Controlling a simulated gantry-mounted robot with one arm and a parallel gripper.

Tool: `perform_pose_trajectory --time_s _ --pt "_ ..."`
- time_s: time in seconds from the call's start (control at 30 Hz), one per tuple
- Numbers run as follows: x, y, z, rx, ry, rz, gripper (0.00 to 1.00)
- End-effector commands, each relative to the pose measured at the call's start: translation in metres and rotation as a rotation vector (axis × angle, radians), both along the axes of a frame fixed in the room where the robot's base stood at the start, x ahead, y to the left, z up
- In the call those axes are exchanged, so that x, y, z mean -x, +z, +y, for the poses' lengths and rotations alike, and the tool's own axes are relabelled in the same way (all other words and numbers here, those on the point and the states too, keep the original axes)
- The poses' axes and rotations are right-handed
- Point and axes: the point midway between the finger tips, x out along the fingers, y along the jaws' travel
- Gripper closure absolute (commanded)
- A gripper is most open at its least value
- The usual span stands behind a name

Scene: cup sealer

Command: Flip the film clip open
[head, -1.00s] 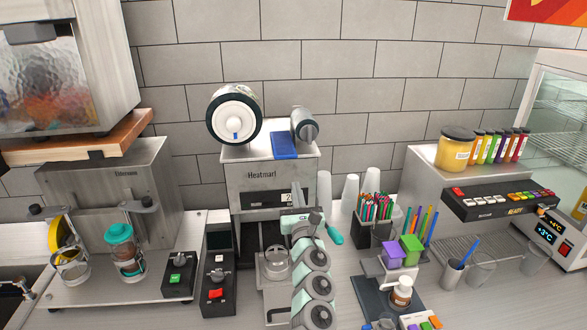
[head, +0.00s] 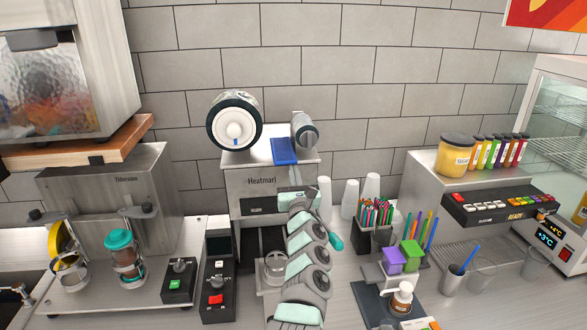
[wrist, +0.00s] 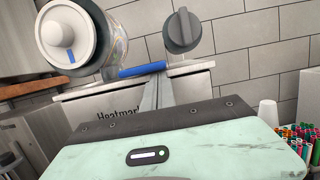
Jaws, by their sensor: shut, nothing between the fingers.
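The cup sealer (head: 262,181) is a grey metal box labelled "Heatmarl". Its film clip looks to be the blue flap (head: 284,150) on the top front edge, between the two rollers; it lies tilted down toward the front. In the wrist view the blue flap (wrist: 142,71) shows as a thin blue bar. My gripper (head: 297,174) is shut and empty, in front of the sealer's upper front face and just below the flap. In the wrist view my narrow fingertips (wrist: 155,84) reach up close under the flap's right part. I cannot tell whether they touch it.
A large film roll (head: 235,122) stands on the sealer's top left, and a smaller grey roller (head: 305,131) on its right. Stacked white cups (head: 350,198) and a holder of colourful straws (head: 375,230) stand to the right. A black control box (head: 218,285) stands left.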

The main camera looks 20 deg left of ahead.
Motion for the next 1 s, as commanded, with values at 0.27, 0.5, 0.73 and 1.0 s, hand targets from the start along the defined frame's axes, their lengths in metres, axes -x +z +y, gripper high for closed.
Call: perform_pose_trajectory --time_s 0.27,0.5,0.73,1.0 --pt "0.0001 -0.0002 -0.0001 0.000 0.000 0.000 1.00" --pt "-0.0003 0.0001 -0.0012 0.020 0.000 -0.011 1.00" --pt "-0.0007 0.0028 -0.0018 0.055 -0.001 -0.032 1.00" --pt "-0.0019 0.0053 -0.0049 0.110 -0.003 -0.063 1.00"
